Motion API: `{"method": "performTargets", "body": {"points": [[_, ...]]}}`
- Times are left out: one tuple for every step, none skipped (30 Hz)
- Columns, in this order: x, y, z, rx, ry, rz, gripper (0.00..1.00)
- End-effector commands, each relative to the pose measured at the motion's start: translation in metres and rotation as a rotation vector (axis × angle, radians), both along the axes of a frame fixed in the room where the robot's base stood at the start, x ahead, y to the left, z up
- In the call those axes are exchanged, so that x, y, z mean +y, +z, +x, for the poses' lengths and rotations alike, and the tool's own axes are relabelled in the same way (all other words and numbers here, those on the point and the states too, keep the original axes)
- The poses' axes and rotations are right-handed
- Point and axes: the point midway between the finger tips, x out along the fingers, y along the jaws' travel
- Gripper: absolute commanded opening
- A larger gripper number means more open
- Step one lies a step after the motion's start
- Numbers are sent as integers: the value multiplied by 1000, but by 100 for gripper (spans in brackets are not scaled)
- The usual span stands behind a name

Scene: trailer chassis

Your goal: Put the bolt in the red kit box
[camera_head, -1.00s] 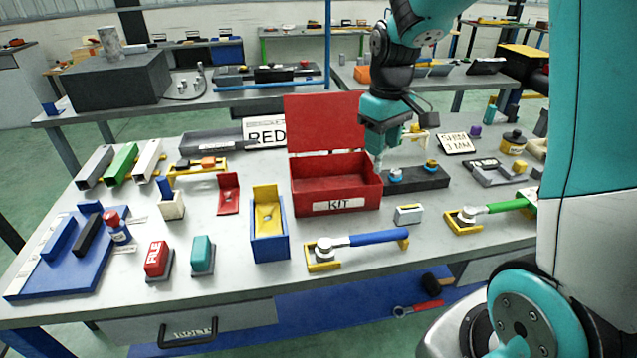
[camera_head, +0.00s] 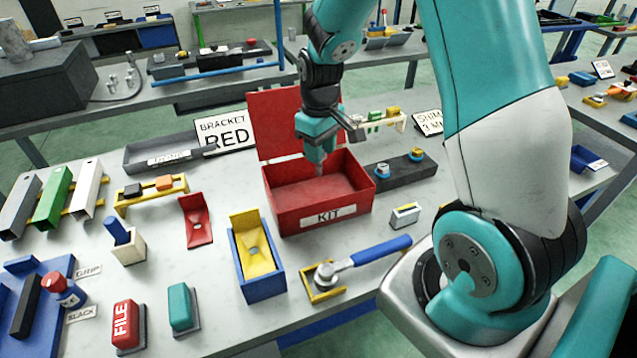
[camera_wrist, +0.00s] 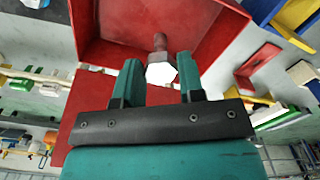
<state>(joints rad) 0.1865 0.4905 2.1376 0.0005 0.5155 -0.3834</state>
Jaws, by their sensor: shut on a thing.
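The red kit box (camera_head: 300,216) stands on the workbench with its lid open at the back and a KIT label on its front. My gripper (camera_head: 317,160) is over the open box, pointing down. In the wrist view my gripper (camera_wrist: 158,78) is shut on the bolt, with its teal fingers on either side of the head. The bolt (camera_wrist: 160,52) has a pale hexagonal head and a brownish shank pointing into the box. The visible box floor (camera_wrist: 125,28) looks empty. In the head view the bolt is too small to make out clearly.
A blue-handled wrench (camera_head: 365,252) in a yellow holder, a blue-and-yellow bin (camera_head: 262,270) and a red bracket (camera_head: 197,222) stand nearby. A BRACKET RED sign (camera_head: 224,131) stands behind.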

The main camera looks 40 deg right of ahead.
Motion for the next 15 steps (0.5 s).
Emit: {"method": "performTargets", "body": {"points": [[0, -14, -1, 8, -1, 1, 19], [0, -22, -1, 7, -1, 2, 19], [-1, -32, -1, 7, -2, 2, 19], [-1, -39, -1, 6, -2, 2, 19], [-1, -45, -1, 5, -2, 1, 19], [-1, -52, -1, 4, -3, 1, 19], [-2, -57, -1, 3, -3, 0, 19], [-2, -61, -1, 2, -3, 1, 19], [-2, -65, 0, 2, -3, 1, 19], [-2, -67, 0, 1, -4, 0, 19], [-2, -69, 0, 0, -4, 0, 19], [-2, -72, 0, 0, -4, 0, 19], [-2, -75, -1, 2, -4, 1, 19], [-2, -80, -1, 2, -4, 1, 19], [-2, -86, -1, 3, -4, 0, 19]]}}
